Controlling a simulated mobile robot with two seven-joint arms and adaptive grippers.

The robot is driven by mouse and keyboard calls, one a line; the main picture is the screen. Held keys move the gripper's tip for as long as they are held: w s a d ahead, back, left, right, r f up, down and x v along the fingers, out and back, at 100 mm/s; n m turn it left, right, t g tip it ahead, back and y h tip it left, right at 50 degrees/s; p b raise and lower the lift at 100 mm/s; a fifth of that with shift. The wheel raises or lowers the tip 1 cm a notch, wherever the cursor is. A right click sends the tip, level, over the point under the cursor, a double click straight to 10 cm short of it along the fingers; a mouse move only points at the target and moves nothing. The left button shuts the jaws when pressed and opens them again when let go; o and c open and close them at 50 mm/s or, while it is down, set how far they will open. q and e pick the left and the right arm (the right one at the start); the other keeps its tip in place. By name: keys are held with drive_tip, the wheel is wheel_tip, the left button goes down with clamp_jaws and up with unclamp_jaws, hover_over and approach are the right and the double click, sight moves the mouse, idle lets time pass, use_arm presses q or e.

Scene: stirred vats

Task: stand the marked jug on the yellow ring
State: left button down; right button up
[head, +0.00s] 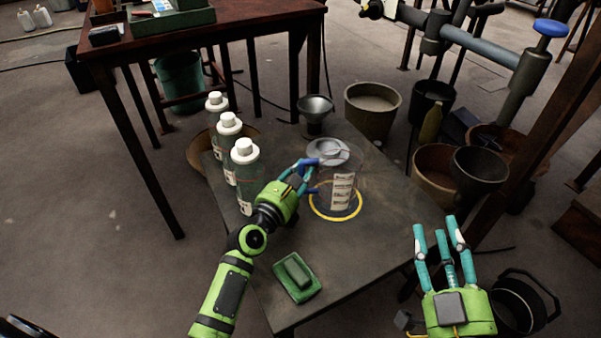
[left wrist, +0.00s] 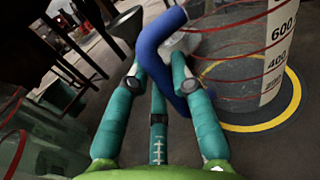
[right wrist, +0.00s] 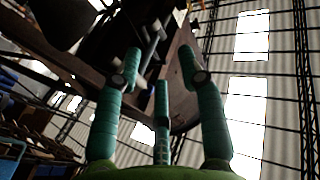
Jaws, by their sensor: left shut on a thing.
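The marked jug is clear, with a white scale strip (head: 343,191) and a blue handle (head: 312,162). It is upright over the yellow ring (head: 335,219) on the dark table. In the left wrist view, the scale strip (left wrist: 278,50) carries numbers, and the ring (left wrist: 262,126) curves around the jug's lower end. I cannot tell whether its base touches the table. My left gripper (head: 303,178) is shut on the blue handle (left wrist: 155,45). My right gripper (head: 440,235) is open and empty, right of the table's front edge.
Several white-capped bottles (head: 243,172) stand in a row at the table's left side. A green block (head: 294,275) lies near the front. A dark funnel (head: 315,110) stands at the back edge. Buckets (head: 372,105) stand on the floor behind. The table right of the ring is clear.

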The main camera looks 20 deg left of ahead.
drive_tip(key=shift+r, duration=0.1)
use_arm(q)
drive_tip(key=c, duration=1.1)
unclamp_jaws()
drive_tip(key=shift+f, duration=0.1)
use_arm(e)
drive_tip(key=shift+s+r, duration=0.1)
drive_tip(key=shift+r, duration=0.15)
